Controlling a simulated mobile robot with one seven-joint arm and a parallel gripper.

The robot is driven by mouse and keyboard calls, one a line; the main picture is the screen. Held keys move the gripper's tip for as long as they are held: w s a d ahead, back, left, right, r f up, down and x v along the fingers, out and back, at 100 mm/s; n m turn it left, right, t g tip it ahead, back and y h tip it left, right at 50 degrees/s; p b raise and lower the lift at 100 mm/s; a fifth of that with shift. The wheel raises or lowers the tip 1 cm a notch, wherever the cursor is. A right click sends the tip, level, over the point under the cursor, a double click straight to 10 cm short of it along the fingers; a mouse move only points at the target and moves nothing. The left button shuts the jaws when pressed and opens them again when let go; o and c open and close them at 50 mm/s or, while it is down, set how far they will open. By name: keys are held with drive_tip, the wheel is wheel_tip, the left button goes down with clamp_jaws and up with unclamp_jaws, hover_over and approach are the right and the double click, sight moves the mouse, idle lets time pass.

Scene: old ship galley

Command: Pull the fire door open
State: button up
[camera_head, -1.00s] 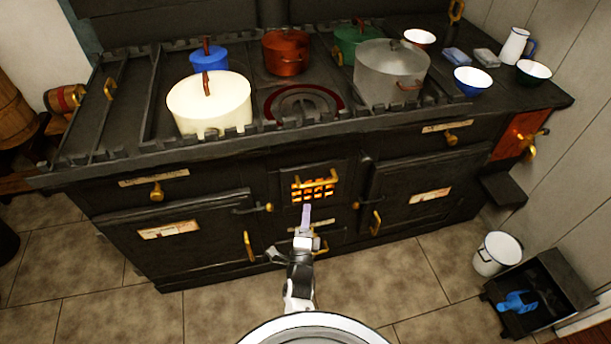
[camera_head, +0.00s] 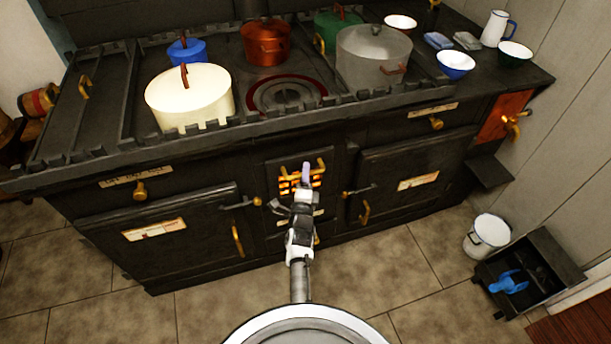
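The fire door (camera_head: 271,172) is a small dark panel in the middle of the black stove's front, with an orange glow behind its bars. It looks shut. Its brass handle (camera_head: 319,170) runs across the upper part of the glowing bars. My gripper (camera_head: 305,174) is in front of the door, and its pale tip overlaps the handle in the picture. I cannot tell whether it touches the handle or whether its fingers are apart. My wrist and arm hide the door's lower part.
Oven doors with brass handles flank the fire door, left (camera_head: 160,237) and right (camera_head: 405,175). A cream pot (camera_head: 190,100) and several others stand on top. A white bucket (camera_head: 487,236) and black box (camera_head: 556,262) are at right. The tiled floor (camera_head: 385,270) in front is clear.

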drive_tip(key=shift+w, duration=0.25)
clamp_jaws()
idle(0.3)
